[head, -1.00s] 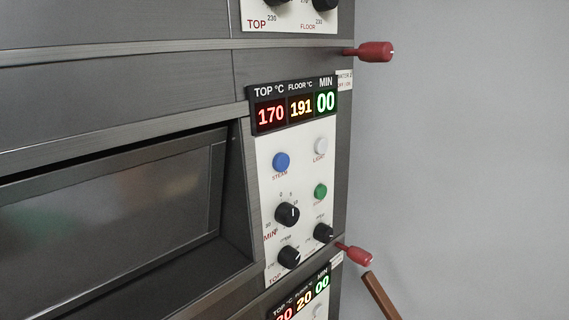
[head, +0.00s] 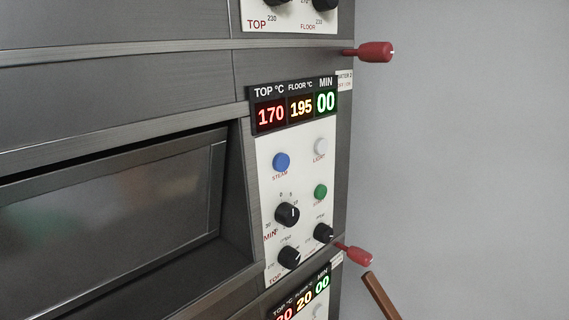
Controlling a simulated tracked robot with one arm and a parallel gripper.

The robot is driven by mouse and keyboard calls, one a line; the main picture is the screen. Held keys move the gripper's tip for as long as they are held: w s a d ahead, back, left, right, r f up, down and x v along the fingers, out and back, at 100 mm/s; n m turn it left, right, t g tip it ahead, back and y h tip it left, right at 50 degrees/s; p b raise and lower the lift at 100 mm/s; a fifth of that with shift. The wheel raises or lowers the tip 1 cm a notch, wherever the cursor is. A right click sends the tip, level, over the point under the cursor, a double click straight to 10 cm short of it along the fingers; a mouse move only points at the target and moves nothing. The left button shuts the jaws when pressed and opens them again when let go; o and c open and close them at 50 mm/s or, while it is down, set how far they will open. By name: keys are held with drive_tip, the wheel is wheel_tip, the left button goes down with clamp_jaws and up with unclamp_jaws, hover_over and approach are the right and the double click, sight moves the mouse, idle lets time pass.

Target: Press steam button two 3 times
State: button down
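A blue round button (head: 281,161) labelled STEAM sits on the white control panel (head: 268,190) of the middle oven deck. A small tag (head: 345,81) at the panel's upper right seems to end in a 2, but its print is hard to read. The display (head: 294,106) above the button reads TOP 170, FLOOR 195, MIN 00. A white LIGHT button (head: 320,147) and a green button (head: 320,191) are to its right. My gripper is not in view, so nothing is seen touching the button.
Black knobs (head: 287,214) sit below the buttons. Red-ended handles (head: 374,52) stick out at the right, above and below the panel (head: 358,256). A brown bar (head: 381,297) is at lower right. The oven window (head: 110,205) is left. Grey wall (head: 470,150) fills the right.

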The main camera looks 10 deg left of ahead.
sight(283, 163)
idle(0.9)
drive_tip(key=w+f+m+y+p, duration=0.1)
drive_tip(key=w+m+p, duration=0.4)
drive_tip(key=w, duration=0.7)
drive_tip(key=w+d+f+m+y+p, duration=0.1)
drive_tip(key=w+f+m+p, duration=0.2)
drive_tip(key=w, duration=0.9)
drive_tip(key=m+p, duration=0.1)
drive_tip(key=p, duration=0.1)
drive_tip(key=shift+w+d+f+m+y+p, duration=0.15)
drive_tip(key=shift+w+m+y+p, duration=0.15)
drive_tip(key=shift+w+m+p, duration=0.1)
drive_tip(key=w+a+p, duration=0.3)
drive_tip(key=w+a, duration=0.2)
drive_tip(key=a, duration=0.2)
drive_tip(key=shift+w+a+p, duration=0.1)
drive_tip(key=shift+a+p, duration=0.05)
drive_tip(key=shift+p, duration=0.15)
idle(0.8)
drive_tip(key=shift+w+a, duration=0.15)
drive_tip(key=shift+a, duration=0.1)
